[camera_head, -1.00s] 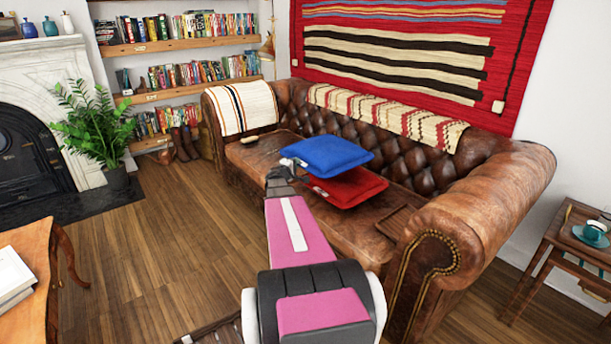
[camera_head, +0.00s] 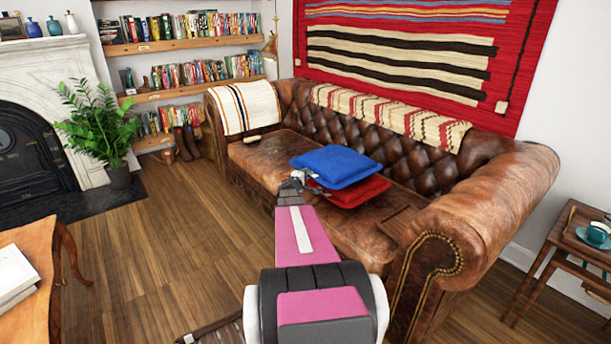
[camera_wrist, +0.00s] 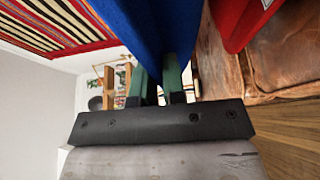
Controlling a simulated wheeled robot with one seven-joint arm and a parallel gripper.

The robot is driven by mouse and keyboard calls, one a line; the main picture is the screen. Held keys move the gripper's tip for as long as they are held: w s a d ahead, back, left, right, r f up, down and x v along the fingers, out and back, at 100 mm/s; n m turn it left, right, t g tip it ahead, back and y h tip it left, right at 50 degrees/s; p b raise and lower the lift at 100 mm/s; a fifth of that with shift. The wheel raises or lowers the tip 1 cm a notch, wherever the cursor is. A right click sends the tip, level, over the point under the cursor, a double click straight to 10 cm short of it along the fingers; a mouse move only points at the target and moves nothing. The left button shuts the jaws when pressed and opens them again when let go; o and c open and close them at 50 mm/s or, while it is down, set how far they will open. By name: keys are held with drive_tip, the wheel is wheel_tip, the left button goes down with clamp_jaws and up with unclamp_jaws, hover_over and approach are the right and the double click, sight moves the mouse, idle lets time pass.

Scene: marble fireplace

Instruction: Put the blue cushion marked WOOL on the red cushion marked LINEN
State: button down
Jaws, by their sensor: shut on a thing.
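The blue cushion (camera_head: 338,165) is gripped at its near left edge by my gripper (camera_head: 297,178). In the wrist view the same blue cushion (camera_wrist: 150,28) passes between the two green fingers (camera_wrist: 157,85), which are shut on it. It is held roughly level above the red cushion (camera_head: 360,191), which lies on the sofa seat. In the wrist view the red cushion (camera_wrist: 236,22) is to the right of the blue one, with a gap between their near edges. Whether they touch farther back is hidden. The blue cushion covers much of the red one. I cannot read either cushion's marking.
The brown leather sofa (camera_head: 440,228) has a tufted back behind the cushions and a thick rolled arm at right. A striped throw (camera_head: 246,107) hangs at its left end. A side table (camera_head: 560,243) with a teal cup (camera_head: 597,232) stands right. The wood floor (camera_head: 165,230) is open at left.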

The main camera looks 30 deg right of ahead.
drive_tip(key=c, duration=1.2)
unclamp_jaws()
drive_tip(key=shift+f, duration=0.1)
drive_tip(key=s+a+f+m+g+y, duration=0.1)
drive_tip(key=s+a+y, duration=0.4)
drive_tip(key=a, duration=1.1)
drive_tip(key=s+a+f+m+g+y, duration=0.1)
drive_tip(key=s+a+m+g+y, duration=0.2)
drive_tip(key=s+a, duration=0.7)
drive_tip(key=s+a+f+m+g+y, duration=0.2)
drive_tip(key=s+a+g+y, duration=0.3)
drive_tip(key=a, duration=1.7)
drive_tip(key=s+y, duration=0.2)
drive_tip(key=s, duration=0.1)
drive_tip(key=shift+y, duration=0.4)
